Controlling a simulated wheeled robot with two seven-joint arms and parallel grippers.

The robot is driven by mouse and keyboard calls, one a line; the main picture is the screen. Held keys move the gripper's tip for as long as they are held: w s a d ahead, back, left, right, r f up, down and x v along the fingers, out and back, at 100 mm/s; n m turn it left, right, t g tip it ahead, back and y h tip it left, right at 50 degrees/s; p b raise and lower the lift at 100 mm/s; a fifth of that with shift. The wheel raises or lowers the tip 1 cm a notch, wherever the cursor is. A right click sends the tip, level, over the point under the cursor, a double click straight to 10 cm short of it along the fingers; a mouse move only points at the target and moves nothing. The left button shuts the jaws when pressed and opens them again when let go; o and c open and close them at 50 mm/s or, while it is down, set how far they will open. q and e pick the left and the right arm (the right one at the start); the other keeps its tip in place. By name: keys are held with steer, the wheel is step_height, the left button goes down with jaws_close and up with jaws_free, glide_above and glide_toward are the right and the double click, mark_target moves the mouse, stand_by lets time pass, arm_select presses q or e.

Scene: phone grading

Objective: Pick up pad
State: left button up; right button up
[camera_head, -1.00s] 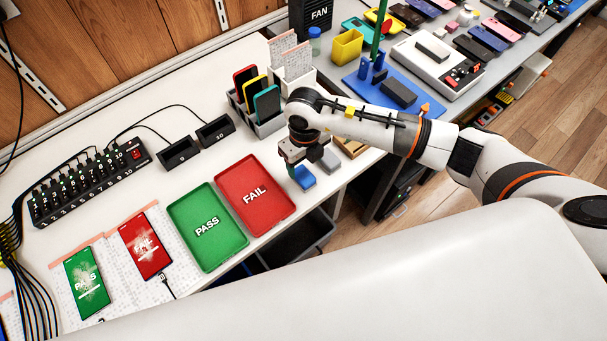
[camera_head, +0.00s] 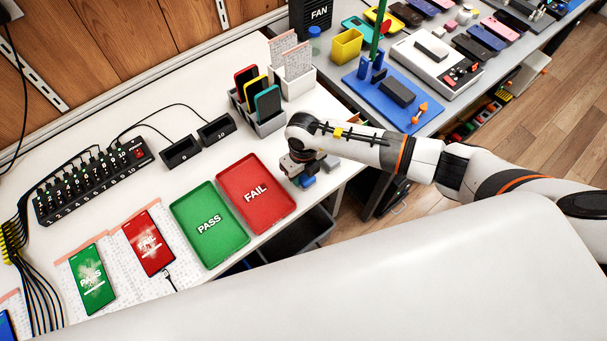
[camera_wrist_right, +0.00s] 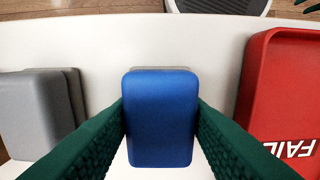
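A small blue pad (camera_wrist_right: 160,118) with rounded corners lies flat near the front edge of the white table. My right gripper (camera_wrist_right: 160,105) points down over it, with a dark green finger against each side of the pad in the wrist view. The fingers appear to touch both sides, and no gap shows. In the head view the blue pad (camera_head: 306,182) is partly hidden under my right gripper (camera_head: 304,172). My left gripper is not in view.
A grey pad (camera_wrist_right: 38,112) lies on one side of the blue pad, and a red FAIL tray (camera_head: 283,212) on the other. A green PASS tray (camera_head: 228,256) is beyond it. A phone holder (camera_head: 268,122) stands behind. The table's front edge is close.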

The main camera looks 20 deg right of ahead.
steer(key=c, duration=0.4)
steer(key=shift+o, duration=0.2)
step_height(320, 180, up, 10)
steer(key=shift+b, duration=0.8)
